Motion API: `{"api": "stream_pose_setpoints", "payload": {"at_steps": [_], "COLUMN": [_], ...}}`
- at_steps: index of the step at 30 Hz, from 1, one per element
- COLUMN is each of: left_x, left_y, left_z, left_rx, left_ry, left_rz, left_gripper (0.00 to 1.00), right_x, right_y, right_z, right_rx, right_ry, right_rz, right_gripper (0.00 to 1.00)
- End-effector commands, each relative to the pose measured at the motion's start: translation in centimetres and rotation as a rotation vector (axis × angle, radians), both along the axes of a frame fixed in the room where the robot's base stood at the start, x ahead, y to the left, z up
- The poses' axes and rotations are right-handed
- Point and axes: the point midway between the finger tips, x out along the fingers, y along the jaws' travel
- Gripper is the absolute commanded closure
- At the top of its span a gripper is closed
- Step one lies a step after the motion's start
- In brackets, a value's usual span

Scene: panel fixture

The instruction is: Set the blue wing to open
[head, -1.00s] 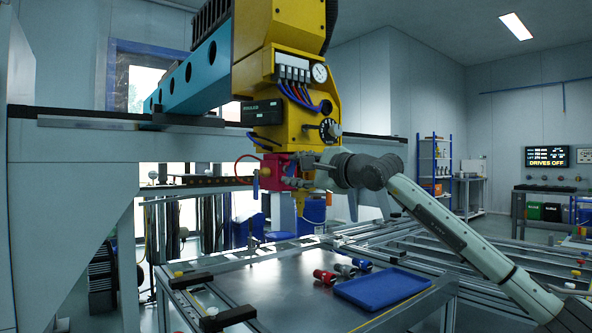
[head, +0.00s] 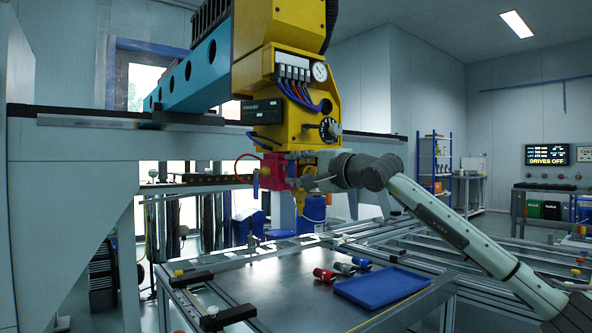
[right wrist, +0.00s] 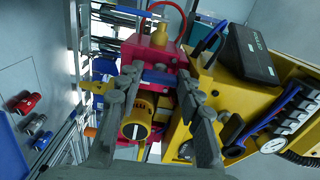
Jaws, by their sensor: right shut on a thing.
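The blue wing (right wrist: 160,77) shows in the right wrist view as a short bar on the red block (right wrist: 150,50). It lies crosswise between the two fingertips of my right gripper (right wrist: 159,80), which is shut on it. In the head view my right gripper (head: 298,183) is at the right side of the red block (head: 275,172), under the yellow machine head (head: 290,100). The gripper and block hide the wing there, and its open mark cannot be made out. My left gripper is not in view.
Hoses and the machine head crowd the space above. Below, the table (head: 260,290) bears a blue tray (head: 382,288) and several small cylinders (head: 345,268).

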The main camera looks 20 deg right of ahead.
Motion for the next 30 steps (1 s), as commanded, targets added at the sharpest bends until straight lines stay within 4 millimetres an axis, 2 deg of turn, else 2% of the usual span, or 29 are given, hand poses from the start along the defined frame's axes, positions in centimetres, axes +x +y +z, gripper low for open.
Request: {"api": "stream_pose_setpoints", "payload": {"at_steps": [5,6,11,22,30], "left_x": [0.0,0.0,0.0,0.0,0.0], "left_y": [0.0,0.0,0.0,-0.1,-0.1], "left_z": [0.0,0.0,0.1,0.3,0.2], "left_rx": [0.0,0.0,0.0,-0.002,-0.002], "left_ry": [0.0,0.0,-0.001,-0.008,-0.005], "left_rz": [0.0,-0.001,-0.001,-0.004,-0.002], "left_gripper": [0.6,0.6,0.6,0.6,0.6], "right_x": [0.0,0.0,0.0,-0.4,-3.8], "right_y": [0.0,0.0,0.0,-0.2,-1.5], "right_z": [0.0,0.0,0.0,0.2,-0.1], "right_rx": [-0.003,-0.003,-0.002,-0.001,-0.003], "right_ry": [-0.001,-0.001,-0.001,-0.004,-0.001], "right_rz": [-0.001,-0.001,-0.001,-0.001,-0.002], "right_gripper": [0.93,0.63,0.43,0.43,0.43]}}
